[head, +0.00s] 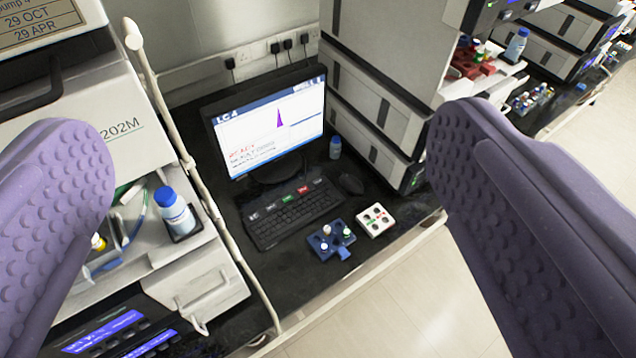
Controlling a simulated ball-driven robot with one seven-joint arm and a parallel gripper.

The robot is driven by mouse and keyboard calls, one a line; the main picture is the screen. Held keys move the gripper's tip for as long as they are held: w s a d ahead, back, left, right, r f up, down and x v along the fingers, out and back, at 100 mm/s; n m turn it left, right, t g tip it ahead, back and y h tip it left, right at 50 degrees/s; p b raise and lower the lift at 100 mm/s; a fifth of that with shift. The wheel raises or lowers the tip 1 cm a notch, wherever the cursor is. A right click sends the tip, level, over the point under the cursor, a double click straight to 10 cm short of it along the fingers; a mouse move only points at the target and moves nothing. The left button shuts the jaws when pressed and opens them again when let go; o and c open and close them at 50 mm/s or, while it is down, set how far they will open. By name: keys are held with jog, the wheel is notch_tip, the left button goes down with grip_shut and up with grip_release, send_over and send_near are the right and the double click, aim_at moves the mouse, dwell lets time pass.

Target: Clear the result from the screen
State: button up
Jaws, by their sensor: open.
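A monitor (262,160) stands on the black bench, marked "LC 4" at its top left. Its lit screen shows a purple peak on a white plot, with red and dark lettering at the lower left. A black keyboard (295,217) lies in front of it, with several labelled keys, among them a green and a red one, along its back edge. A black mouse (350,184) lies to its right. My gripper (270,190) is open and empty; its two purple ridged fingers frame the view left and right, well in front of the bench and apart from everything.
A blue vial rack (331,240) and a white tray (376,220) sit at the bench front. A small blue bottle (335,147) stands beside the monitor. Stacked instruments (375,95) rise at right; a blue-capped bottle (175,212) and a pale tube (185,160) are at left.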

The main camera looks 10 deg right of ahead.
grip_shut()
dwell(0.3)
dwell(1.4)
